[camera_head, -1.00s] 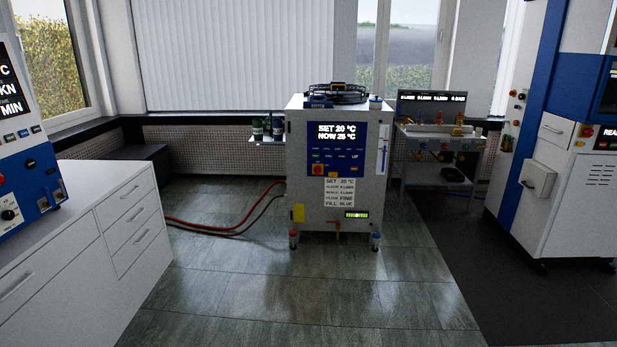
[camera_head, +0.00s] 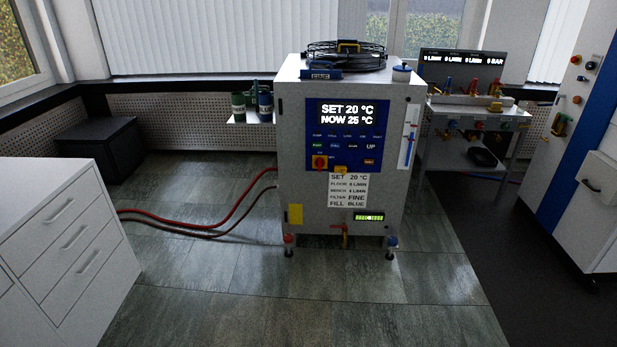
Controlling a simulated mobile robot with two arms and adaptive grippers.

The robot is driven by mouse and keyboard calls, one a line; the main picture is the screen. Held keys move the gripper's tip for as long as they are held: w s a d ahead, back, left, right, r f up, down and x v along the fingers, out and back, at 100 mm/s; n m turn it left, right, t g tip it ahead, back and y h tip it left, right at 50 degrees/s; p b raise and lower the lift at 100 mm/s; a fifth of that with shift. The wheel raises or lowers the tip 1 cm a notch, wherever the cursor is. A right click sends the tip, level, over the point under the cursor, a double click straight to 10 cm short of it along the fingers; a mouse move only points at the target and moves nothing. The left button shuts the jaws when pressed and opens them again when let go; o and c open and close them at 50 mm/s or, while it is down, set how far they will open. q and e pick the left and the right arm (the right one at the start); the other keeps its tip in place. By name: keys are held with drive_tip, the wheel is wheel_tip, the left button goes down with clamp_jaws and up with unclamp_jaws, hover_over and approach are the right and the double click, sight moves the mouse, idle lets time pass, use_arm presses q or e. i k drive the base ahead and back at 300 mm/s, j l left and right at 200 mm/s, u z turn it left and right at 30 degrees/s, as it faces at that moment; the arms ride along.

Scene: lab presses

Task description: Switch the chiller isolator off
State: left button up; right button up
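The chiller (camera_head: 300,160) is a white cabinet standing on the floor in the middle of the view. Its blue panel (camera_head: 375,140) shows "SET 20 °C" and "NOW 25 °C". A red and yellow rotary switch, which looks like the isolator (camera_head: 320,162), sits at the panel's lower left corner; its exact handle position is too small to tell. Neither of my grippers is in view.
Red and dark hoses (camera_head: 200,222) run over the floor on the chiller's left. A white drawer cabinet (camera_head: 65,235) stands at left, a valve bench (camera_head: 470,130) behind right, and a blue and white machine (camera_head: 590,200) at right. The floor (camera_head: 260,305) before the chiller is clear.

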sight(320, 164)
drive_tip(key=i+z, duration=0.1)
drive_tip(key=i, duration=0.55)
drive_tip(key=i+l+z, duration=0.1)
drive_tip(key=i+l, duration=0.15)
drive_tip(key=i, duration=0.2)
drive_tip(key=i+l+z, duration=0.1)
drive_tip(key=i, duration=0.3)
drive_tip(key=i+l+z, duration=0.15)
drive_tip(key=i+l, duration=0.15)
drive_tip(key=i, duration=0.15)
drive_tip(key=i+l+z, duration=0.1)
drive_tip(key=i, duration=0.4)
